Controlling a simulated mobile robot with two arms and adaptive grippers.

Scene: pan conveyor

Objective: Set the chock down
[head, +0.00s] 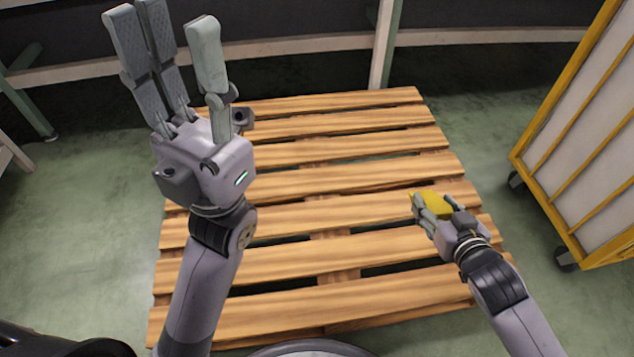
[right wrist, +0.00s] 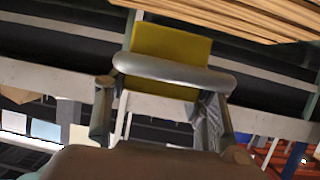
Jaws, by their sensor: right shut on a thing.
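The chock is a yellow block (head: 431,203), seen over the right part of the wooden pallet (head: 318,180). My right gripper (head: 436,214) is shut on it. The pallet slats (right wrist: 250,15) show along the top of that view. I cannot tell whether the chock touches the slats. My left gripper (head: 170,30) is raised at the upper left, fingers spread, open and empty, apart from the chock.
The pallet lies on the green floor (head: 90,210), and its visible slats are bare, with gaps between them. A yellow-framed wheeled cart (head: 585,140) stands at the right. The conveyor's pale rail (head: 300,46) and a post (head: 384,45) run behind the pallet.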

